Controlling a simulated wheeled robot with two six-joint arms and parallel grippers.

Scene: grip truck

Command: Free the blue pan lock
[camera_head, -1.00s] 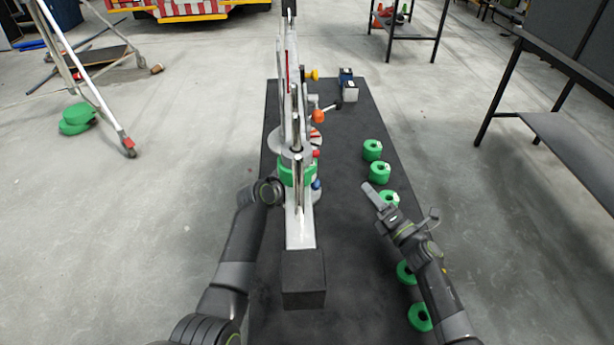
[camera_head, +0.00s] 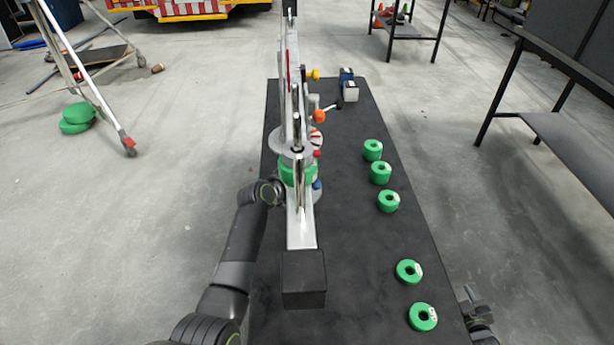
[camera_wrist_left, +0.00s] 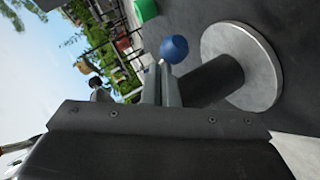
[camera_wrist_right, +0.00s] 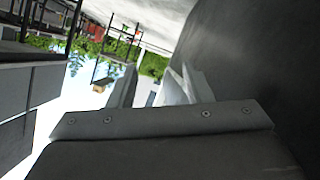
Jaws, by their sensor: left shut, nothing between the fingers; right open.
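The blue pan lock knob (camera_head: 316,185) is a small ball low on the right side of the silver camera rig (camera_head: 301,228), below its green ring (camera_head: 297,174). The left wrist view shows the blue ball (camera_wrist_left: 173,49) just past the fingertips of my left gripper (camera_wrist_left: 159,72), with its grey metal disc behind. The left fingers are close together with nothing between them; whether they touch the ball I cannot tell. In the head view the rig hides the left fingers. My right gripper (camera_head: 470,296) is low at the table's right edge, and its spread fingers (camera_wrist_right: 158,82) are empty.
The dark table (camera_head: 350,240) carries several green ring weights (camera_head: 388,201) along its right side. An orange knob (camera_head: 319,116) and a yellow knob (camera_head: 313,75) stick out higher on the rig. A black block (camera_head: 303,279) sits at the rig's near end.

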